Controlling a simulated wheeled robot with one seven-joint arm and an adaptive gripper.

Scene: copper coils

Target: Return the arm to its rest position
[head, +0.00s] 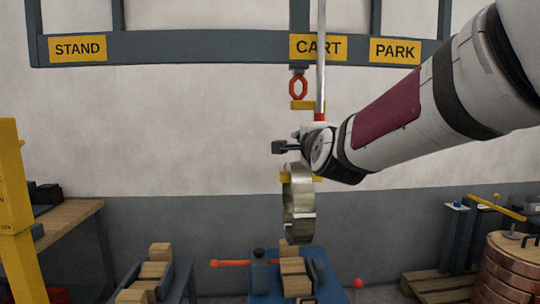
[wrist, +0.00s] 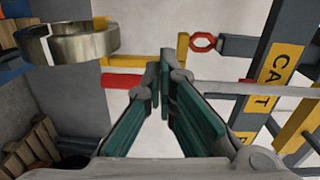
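My arm (head: 400,110) reaches in from the upper right of the head view. My gripper (head: 280,147) is at its end, pointing left, beside the hanging hoist gear. In the wrist view the fingers of my gripper (wrist: 160,68) come together at their tips, and I see nothing held between them. A shiny metal ring (head: 299,205) hangs just below the gripper in the head view; it also shows at the upper left of the wrist view (wrist: 70,42). A red link (head: 298,88) hangs above the gripper. What supports the ring is partly hidden by my arm.
A dark beam (head: 210,47) with STAND, CART and PARK labels crosses the top. Below are a blue stand (head: 325,290) with wooden blocks, a copper coil (head: 510,265) on the right and a yellow post (head: 20,220) on the left. The wall area left of the gripper is clear.

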